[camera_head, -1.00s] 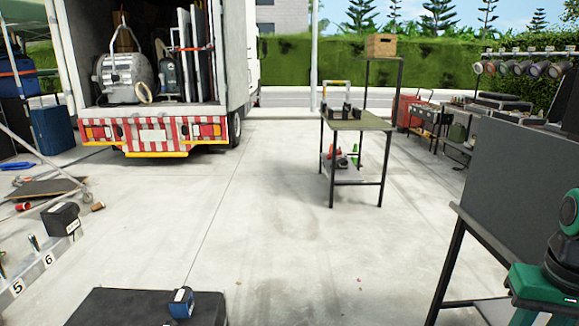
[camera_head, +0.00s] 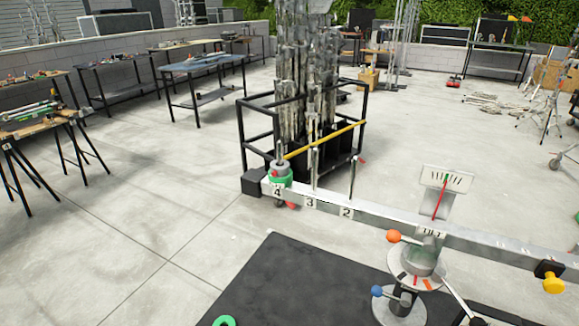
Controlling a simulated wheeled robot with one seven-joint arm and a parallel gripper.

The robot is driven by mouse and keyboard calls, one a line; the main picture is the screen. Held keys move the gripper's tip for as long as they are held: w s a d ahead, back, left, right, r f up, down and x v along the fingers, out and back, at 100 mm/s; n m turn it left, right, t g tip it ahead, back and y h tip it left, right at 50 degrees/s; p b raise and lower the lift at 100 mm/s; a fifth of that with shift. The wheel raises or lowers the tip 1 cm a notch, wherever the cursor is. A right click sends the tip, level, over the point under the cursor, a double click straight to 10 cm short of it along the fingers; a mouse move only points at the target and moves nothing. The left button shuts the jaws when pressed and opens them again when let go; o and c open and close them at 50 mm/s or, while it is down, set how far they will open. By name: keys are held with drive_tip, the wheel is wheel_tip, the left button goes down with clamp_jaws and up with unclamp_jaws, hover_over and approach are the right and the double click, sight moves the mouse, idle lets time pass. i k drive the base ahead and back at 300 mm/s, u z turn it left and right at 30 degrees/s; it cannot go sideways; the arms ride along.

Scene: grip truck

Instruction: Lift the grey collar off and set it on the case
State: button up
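A grey collar (camera_head: 281,166) sits around the upright peg at number 4, near the left end of a long pale beam (camera_head: 330,203). A green collar (camera_head: 282,181) is under it on the same peg. The pegs at 3 and 2 look bare. The black case top (camera_head: 270,285) lies flat in the lower foreground, in front of the beam. A green ring (camera_head: 224,321) is on its near part, cut by the bottom edge. My gripper is not in view.
A dial stand (camera_head: 420,262) with orange and blue knobs carries the beam at right. A black rack (camera_head: 300,130) of poles stands just behind the pegs. Work tables (camera_head: 203,68) line the left and back. The concrete floor at left is clear.

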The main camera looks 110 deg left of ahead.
sight(276, 171)
drive_tip(key=u, duration=0.15)
drive_tip(key=i, duration=0.05)
drive_tip(key=u, duration=3.25)
